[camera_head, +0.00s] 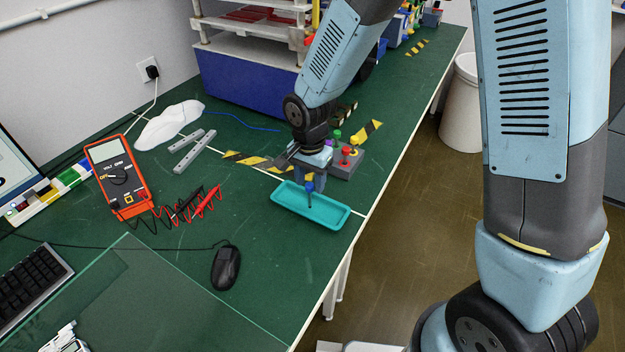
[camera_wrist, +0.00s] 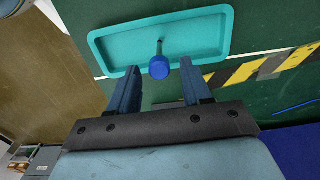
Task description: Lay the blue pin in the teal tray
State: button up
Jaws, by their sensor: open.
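The teal tray (camera_head: 338,219) lies on the green bench near its right edge. It also shows in the wrist view (camera_wrist: 222,38). The blue pin (camera_head: 309,187) has a round blue head and a thin grey shaft pointing down over the tray floor. In the wrist view its head (camera_wrist: 159,67) appears between my fingertips, with a gap on each side. I cannot tell whether the shaft touches the tray. My gripper (camera_head: 308,181) is open, pointing down above the tray's far side. Both fingers show in the wrist view (camera_wrist: 159,72).
A grey block (camera_head: 345,163) with red, yellow and green pins stands just behind the tray. An orange multimeter (camera_head: 118,177) with leads and a black mouse (camera_head: 226,267) lie to the left. Bench between mouse and tray is clear.

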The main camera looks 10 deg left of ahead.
notch_tip(320, 180, up, 12)
dwell(0.6)
jog(key=shift+d+r, duration=0.1)
jog(key=shift+r, duration=0.05)
jog(key=d+r+n+t, duration=0.1)
jog(key=d+r, duration=0.5)
jog(key=d, duration=0.3)
jog(key=d+r+n+t, duration=0.1)
jog(key=d+r+t, duration=0.1)
jog(key=d+r, duration=0.55)
jog(key=s+d+r+n+t, duration=0.1)
jog(key=s+d+r, duration=0.1)
jog(key=s+d, duration=0.3)
jog(key=s+d+r+n+t, duration=0.1)
jog(key=s+d+r, duration=0.2)
jog(key=s+d, duration=0.3)
jog(key=d, duration=0.4)
jog(key=shift+s+d+r+n+t, duration=0.2)
jog(key=shift+s+n+t, duration=0.1)
